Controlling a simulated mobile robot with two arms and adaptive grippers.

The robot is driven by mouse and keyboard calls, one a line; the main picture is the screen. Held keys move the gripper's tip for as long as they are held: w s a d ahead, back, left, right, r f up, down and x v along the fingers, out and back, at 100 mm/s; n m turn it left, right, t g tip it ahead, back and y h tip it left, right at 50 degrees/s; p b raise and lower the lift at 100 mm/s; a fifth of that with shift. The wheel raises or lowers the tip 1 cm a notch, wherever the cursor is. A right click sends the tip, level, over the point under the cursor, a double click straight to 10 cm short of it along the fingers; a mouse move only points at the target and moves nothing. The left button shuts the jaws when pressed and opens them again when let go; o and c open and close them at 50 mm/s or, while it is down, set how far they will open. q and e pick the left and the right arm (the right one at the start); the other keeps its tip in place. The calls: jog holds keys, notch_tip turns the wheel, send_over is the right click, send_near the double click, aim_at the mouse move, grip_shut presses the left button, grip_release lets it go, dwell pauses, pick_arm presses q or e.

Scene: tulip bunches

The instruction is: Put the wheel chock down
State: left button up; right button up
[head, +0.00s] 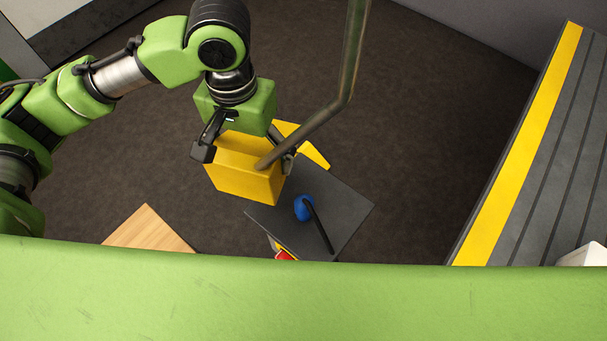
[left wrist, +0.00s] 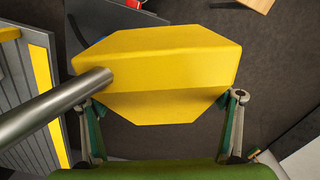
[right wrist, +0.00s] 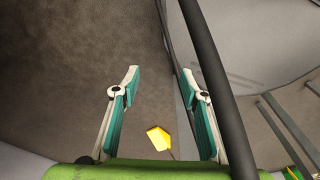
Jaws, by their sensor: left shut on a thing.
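The yellow wheel chock (head: 245,178) is a blocky wedge with a long grey metal bar (head: 345,60) rising from it. My left gripper (head: 245,150) is shut on the chock, with a finger on either side, and holds it beside and partly over a dark grey tabletop (head: 345,205). I cannot tell whether the chock touches that top. The left wrist view shows the chock (left wrist: 165,65) between the fingers, with the bar crossing at left. My right gripper (right wrist: 162,85) is open and empty in the right wrist view. It is out of the head view.
A blue object (head: 302,208) with a black rod lies on the tabletop. A light wooden surface (head: 148,232) is at lower left. A grooved grey platform with a yellow edge (head: 525,140) stands at right. Dark floor (head: 430,130) lies open between. A small yellow thing (right wrist: 158,138) shows in the right wrist view.

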pick_arm(q)
jog(key=f, duration=0.1)
jog(key=s+f, duration=0.1)
jog(key=f, duration=0.3)
jog(key=shift+s+f, duration=0.15)
jog(key=shift+s, duration=0.1)
jog(key=shift+w+f+p, duration=0.15)
jog(key=shift+f+p, duration=0.15)
notch_tip(320, 180, down, 3)
jog(key=shift+w+f, duration=0.1)
jog(key=shift+f, duration=0.1)
jog(key=o, duration=1.4)
jog(key=shift+f, duration=0.15)
pick_arm(e)
jog(key=s, duration=0.2)
jog(key=s+r, duration=0.1)
jog(key=s, duration=0.1)
jog(key=shift+s+d, duration=0.15)
jog(key=shift+d, duration=0.05)
